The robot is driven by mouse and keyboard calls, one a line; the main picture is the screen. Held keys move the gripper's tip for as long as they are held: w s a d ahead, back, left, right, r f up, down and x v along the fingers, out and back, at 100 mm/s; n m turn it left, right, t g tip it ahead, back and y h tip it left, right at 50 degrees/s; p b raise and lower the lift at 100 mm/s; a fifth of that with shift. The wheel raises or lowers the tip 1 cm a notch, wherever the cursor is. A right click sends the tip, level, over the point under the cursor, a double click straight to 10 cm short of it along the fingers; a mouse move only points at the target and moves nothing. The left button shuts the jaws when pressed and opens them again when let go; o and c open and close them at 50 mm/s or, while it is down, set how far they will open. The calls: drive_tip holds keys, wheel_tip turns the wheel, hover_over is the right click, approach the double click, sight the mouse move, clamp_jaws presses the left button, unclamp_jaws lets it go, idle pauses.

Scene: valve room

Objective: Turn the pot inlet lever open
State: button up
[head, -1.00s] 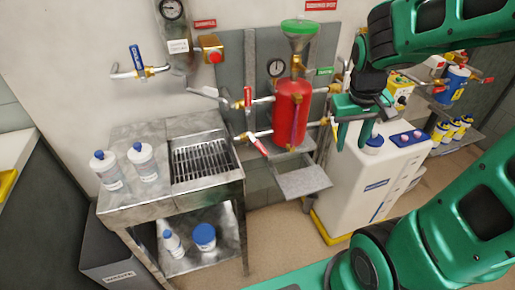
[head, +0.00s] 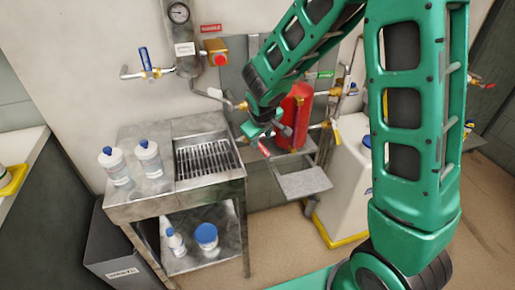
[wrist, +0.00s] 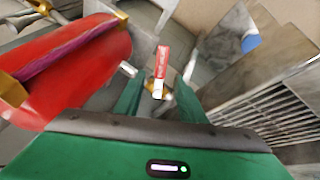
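A red-handled lever (wrist: 162,62) on a brass valve (wrist: 158,88) shows in the wrist view, straight ahead of my gripper (wrist: 158,80). My gripper is open, with one green finger on each side of the valve; I cannot tell whether they touch it. In the head view my gripper (head: 264,129) is just left of the red pot (head: 297,108), above the lower red lever (head: 263,149), which slopes down to the right. The red pot (wrist: 75,70) fills the left of the wrist view. My arm hides the upper valve and the pot's top in the head view.
A steel sink table (head: 150,200) with a drain grate stands left of the pot, bottles (head: 149,158) on top. A small steel shelf (head: 303,182) juts out below the pot. A white tank (head: 345,170) stands to the right. A blue-handled tap (head: 146,60) is on the wall.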

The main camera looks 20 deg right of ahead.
sight(261, 145)
drive_tip(key=x, duration=0.8)
drive_tip(key=shift+w+f, duration=0.1)
drive_tip(key=shift+f, duration=0.2)
drive_tip(key=shift+c, duration=0.3)
